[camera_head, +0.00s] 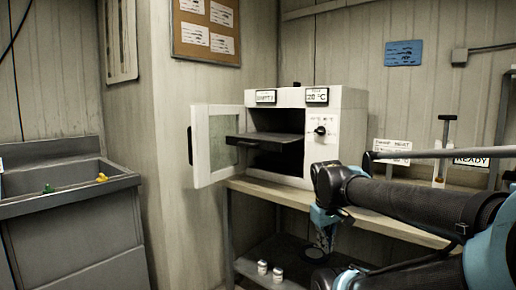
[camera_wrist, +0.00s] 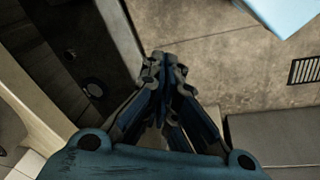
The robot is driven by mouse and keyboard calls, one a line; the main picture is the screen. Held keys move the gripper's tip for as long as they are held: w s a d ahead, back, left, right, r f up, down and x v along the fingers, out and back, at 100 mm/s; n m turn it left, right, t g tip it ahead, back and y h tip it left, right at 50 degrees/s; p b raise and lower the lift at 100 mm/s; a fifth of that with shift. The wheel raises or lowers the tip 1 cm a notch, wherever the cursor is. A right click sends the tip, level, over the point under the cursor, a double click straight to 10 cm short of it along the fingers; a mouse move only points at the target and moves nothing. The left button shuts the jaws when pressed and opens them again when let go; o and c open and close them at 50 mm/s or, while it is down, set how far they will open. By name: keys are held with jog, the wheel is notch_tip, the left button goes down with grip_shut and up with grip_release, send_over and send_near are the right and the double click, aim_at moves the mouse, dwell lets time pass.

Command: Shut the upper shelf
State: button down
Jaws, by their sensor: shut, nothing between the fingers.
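A white oven-like cabinet (camera_head: 336,132) stands on the bench, its door (camera_head: 215,143) swung open to the left. A dark, flat upper shelf (camera_head: 264,138) sticks out of the cabinet's opening towards the front. The dark space under it is too dim to make out a lower shelf. My gripper (camera_wrist: 165,66) is shut and empty in the wrist view, above the floor beside the bench. It is apart from the shelf. In the head view my arm is to the right of and in front of the cabinet, covering part of the bench.
The wooden bench top (camera_head: 380,208) has a lower shelf (camera_head: 255,269) with two small white cans (camera_head: 270,271). A metal sink (camera_head: 60,178) stands at the left. A stand with a handle (camera_head: 441,160) is at the back right. Bare floor (camera_wrist: 225,75) shows below my gripper.

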jog(key=w+a+r+n+h, duration=0.1)
jog(key=w+a+r+n, duration=0.25)
jog(key=w+r, duration=0.2)
jog(key=w+a+r+n+t+h, duration=0.1)
jog(key=w+a+r+n, duration=0.1)
jog(key=w+r+n, duration=0.4)
jog(key=w+a+r+n+h, duration=0.1)
jog(key=w+a+r+n, duration=0.25)
jog(key=r, duration=0.35)
jog(key=n+t+h, duration=0.2)
jog(key=n+t, duration=0.2)
jog(key=n, duration=0.7)
send_near(259, 144)
jog(key=s+a, duration=0.2)
jog(key=s, duration=0.6)
jog(key=x, duration=1)
jog(key=shift+w+r, duration=0.1)
jog(key=shift+r, duration=0.05)
jog(key=shift+w+d+r, duration=0.15)
jog(key=shift+w+d, duration=0.5)
jog(key=shift+w, duration=0.25)
jog(key=shift+w+d, duration=0.4)
jog(key=shift+w, duration=0.2)
jog(key=shift+a, duration=0.1)
jog(key=shift+w, duration=0.1)
